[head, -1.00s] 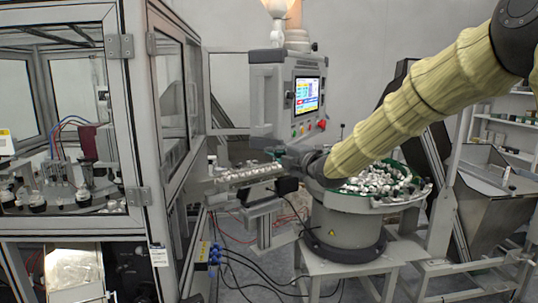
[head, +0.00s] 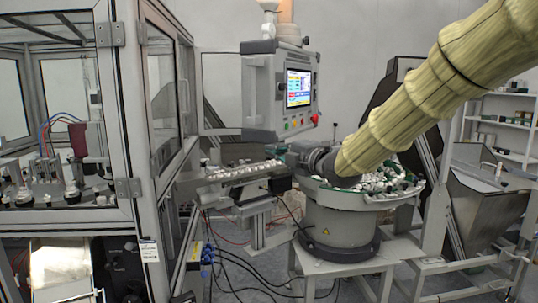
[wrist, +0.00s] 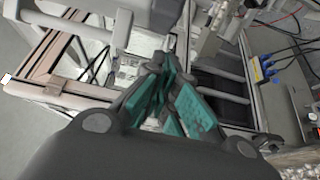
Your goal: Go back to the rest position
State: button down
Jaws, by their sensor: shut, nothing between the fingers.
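My gripper (head: 289,157) is at the end of my yellow-sleeved arm in the head view, in front of the left side of the bowl feeder. It looks small and dark there. In the wrist view my gripper (wrist: 163,84) shows its dark fingers with teal pads brought together. Nothing is held between them. The fingertips point at the machine frame beyond and appear apart from it. My arm hides part of the bowl feeder (head: 337,230) and the structure behind.
A feed track (head: 238,174) with white caps runs left of the bowl feeder. A control panel (head: 299,88) stands above it. The glazed machine cabinet (head: 126,120) fills the left. A grey hopper (head: 485,205) stands right. Cables (head: 235,262) hang and lie on the floor.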

jog(key=s+d+f+m+g+h, duration=0.2)
jog(key=s+d+f+m, duration=0.25)
jog(key=f, duration=1.25)
jog(key=s+d+f+m+g+h, duration=0.25)
jog(key=s+f+m, duration=0.35)
jog(key=f, duration=1.1)
jog(key=s+d+f+m+g+h, duration=0.15)
jog(key=s+d+f+m, duration=0.35)
jog(key=f, duration=1.3)
jog(key=s+d+f+m+g+h, duration=0.1)
jog(key=s+d+f+m+g, duration=0.1)
jog(key=s+f, duration=0.5)
jog(key=s+d+f+m+g+h, duration=0.2)
jog(key=s+f+m, duration=0.3)
jog(key=s, duration=1.4)
jog(key=s+d+f+m+g+h, duration=0.2)
jog(key=s+d+f+m+g, duration=0.1)
jog(key=s+f, duration=0.7)
jog(key=s+d+g, duration=0.1)
jog(key=s, duration=0.3)
jog(key=shift+b, duration=0.4)
jog(key=shift+f+m, duration=0.1)
jog(key=shift+m, duration=0.15)
